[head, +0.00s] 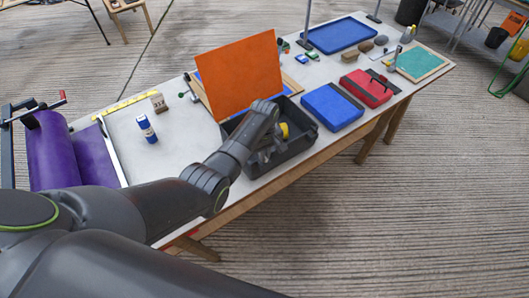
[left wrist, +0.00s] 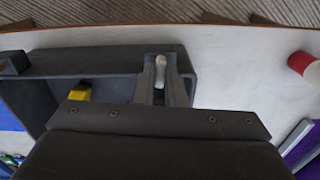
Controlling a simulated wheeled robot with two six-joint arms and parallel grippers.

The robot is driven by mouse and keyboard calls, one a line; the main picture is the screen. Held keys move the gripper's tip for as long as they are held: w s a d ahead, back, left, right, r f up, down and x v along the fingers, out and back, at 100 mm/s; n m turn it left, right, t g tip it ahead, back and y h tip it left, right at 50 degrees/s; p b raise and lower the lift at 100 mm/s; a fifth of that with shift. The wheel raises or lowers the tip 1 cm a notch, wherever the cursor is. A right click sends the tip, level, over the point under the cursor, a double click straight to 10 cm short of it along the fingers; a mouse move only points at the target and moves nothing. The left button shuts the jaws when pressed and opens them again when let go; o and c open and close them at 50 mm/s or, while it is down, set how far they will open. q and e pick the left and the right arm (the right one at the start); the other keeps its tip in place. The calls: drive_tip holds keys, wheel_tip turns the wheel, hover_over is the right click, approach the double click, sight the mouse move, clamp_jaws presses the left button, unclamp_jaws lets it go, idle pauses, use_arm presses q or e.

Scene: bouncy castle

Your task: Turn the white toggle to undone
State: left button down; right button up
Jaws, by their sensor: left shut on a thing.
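The white toggle (left wrist: 160,72) shows in the left wrist view as a small pale rounded lever between my fingertips. It is at the near-right wall of a dark grey open box (left wrist: 105,58). My left gripper (left wrist: 161,80) is shut on it. In the head view my left gripper (head: 262,158) points down at the left end of the same box (head: 292,150). The toggle is hidden there behind my arm and fingers. My right gripper is not in view.
A yellow thing (head: 284,130) lies in the box. An orange panel (head: 240,75) stands behind it. A blue case (head: 332,107) and a red case (head: 367,87) lie to the right. A blue-and-white can (head: 147,129) stands left on mostly bare tabletop (head: 185,130).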

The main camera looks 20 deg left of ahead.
use_arm(q)
drive_tip(key=m+p, duration=0.1)
drive_tip(key=m, duration=0.3)
drive_tip(key=shift+r+p, duration=0.15)
drive_tip(key=shift+p, duration=0.2)
drive_tip(key=m+p, duration=0.1)
drive_tip(key=m, duration=0.3)
drive_tip(key=shift+m, duration=0.3)
drive_tip(key=m, duration=0.4)
drive_tip(key=shift+m, duration=2.1)
drive_tip(key=shift+w, duration=0.1)
drive_tip(key=c, duration=1.5)
unclamp_jaws()
